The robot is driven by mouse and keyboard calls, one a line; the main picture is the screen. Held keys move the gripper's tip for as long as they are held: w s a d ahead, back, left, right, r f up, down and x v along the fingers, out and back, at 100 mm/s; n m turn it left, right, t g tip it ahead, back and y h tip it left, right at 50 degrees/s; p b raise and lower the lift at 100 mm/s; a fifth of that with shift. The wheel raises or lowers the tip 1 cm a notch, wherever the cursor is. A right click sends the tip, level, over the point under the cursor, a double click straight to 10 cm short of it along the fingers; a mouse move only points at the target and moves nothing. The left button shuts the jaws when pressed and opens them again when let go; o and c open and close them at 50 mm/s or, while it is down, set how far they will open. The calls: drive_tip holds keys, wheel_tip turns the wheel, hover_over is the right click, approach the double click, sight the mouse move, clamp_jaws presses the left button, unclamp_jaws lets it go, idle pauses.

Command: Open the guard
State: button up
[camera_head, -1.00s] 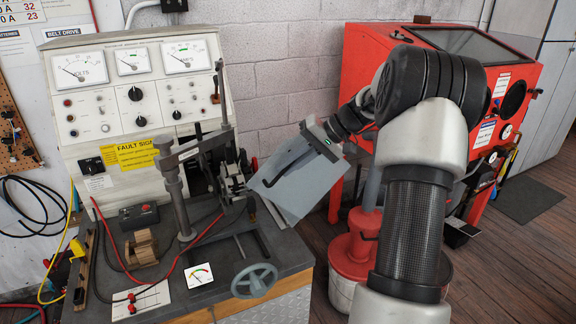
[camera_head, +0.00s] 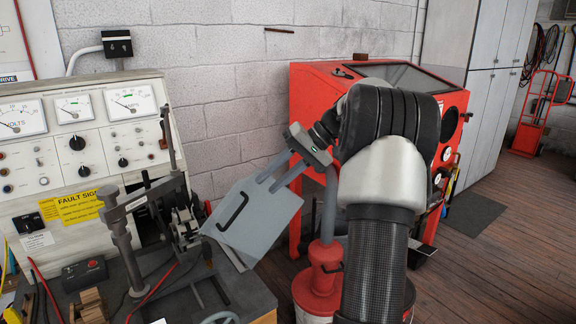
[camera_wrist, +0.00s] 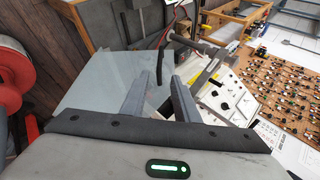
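The guard (camera_head: 262,217) is a flat light-grey panel with a black bar handle (camera_head: 234,211). It stands tilted at the right end of the test bench, reaching out past the bench edge. My gripper (camera_head: 267,183) is at the guard's upper right edge, fingers apart and empty, with the handle beyond the fingertips to the lower left. In the wrist view the guard (camera_wrist: 100,88) fills the left middle, and the handle (camera_wrist: 159,62) lies ahead of the open fingers (camera_wrist: 160,80). Whether a finger touches the panel cannot be told.
The test bench with gauges (camera_head: 75,125) and a clamp stand (camera_head: 120,235) is at left. A red cabinet (camera_head: 310,110) stands behind my arm. A red-topped bucket (camera_head: 318,285) is on the floor close to the guard. Open floor (camera_head: 500,260) lies at right.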

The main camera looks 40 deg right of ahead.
drive_tip(key=v, duration=0.5)
drive_tip(key=shift+s+d+r, duration=0.1)
drive_tip(key=shift+d+r, duration=0.1)
